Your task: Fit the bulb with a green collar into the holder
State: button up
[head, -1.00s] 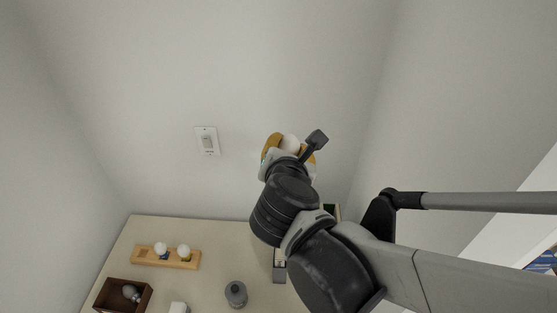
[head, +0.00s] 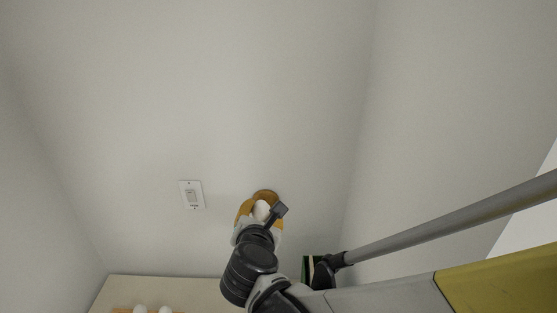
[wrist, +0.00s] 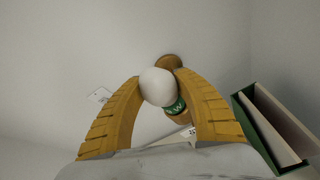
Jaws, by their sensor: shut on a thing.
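My gripper (head: 259,211) is raised close to the back wall. In the wrist view its two orange fingers (wrist: 160,92) are closed on the bulb (wrist: 158,86). The bulb has a round white globe and a green collar (wrist: 174,107) with pale lettering, on its lower right side. The bulb also shows in the head view (head: 261,210). A brown round piece, seemingly the holder (wrist: 172,62), is on the wall just behind the globe and also shows in the head view (head: 266,195). A brown part shows below the collar; I cannot tell whether bulb and holder touch.
A white switch plate (head: 191,195) is on the wall to the left. A dark green open-topped box (wrist: 268,125) stands at the right. White bulb tops (head: 140,309) show on a rack on the table (head: 190,288). The wall above is clear.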

jog(key=shift+f, duration=0.25)
jog(key=o, duration=1.1)
jog(key=shift+r, duration=0.1)
jog(key=shift+r, duration=0.3)
jog(key=p+v, duration=0.1)
jog(key=v, duration=1.1)
jog(key=shift+f, duration=0.15)
